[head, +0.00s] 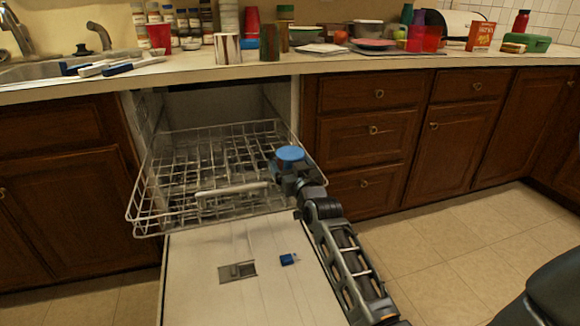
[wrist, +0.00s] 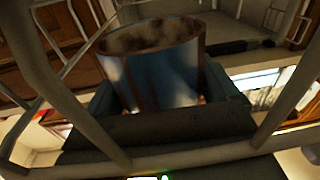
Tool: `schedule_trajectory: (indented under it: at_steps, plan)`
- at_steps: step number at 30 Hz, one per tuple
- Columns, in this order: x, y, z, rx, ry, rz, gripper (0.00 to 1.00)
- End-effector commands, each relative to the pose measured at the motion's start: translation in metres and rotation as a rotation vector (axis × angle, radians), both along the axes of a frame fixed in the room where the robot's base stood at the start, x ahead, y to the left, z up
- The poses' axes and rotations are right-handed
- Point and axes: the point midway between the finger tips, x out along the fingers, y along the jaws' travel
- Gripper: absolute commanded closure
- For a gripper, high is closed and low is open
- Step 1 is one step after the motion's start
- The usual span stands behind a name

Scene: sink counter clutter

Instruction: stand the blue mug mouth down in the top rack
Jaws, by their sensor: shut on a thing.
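The blue mug (head: 290,153) is in my gripper (head: 285,170) at the right side of the pulled-out top rack (head: 232,190). In the head view its flat blue round end faces up. The wrist view looks inverted: there the mug (wrist: 165,70) sits between the two fingers of my gripper (wrist: 172,105), its open rim towards the picture's top, which fits mouth down. Rack wires pass close in front of the wrist camera. Whether the mug's rim touches the rack floor is hidden.
The dishwasher door (head: 200,290) is folded down below the rack, with a small blue object (head: 289,259) on it. The rack's left and middle look empty. The counter (head: 200,75) above holds cups, jars and blue-handled utensils (head: 120,67).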

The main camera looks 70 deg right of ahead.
Motion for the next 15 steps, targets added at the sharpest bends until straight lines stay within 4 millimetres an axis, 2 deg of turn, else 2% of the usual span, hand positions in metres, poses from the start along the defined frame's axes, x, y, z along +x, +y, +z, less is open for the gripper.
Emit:
schedule_trajectory:
  at_steps: [1, 14, 15]
  plan:
    - [-0.0033, 0.004, -0.03, 0.028, 0.051, 0.002, 0.54]
    - [-0.0037, 0.0037, -0.0316, 0.027, 0.053, 0.0, 0.54]
    - [-0.0037, 0.0037, -0.0315, 0.027, 0.053, 0.0, 0.08]
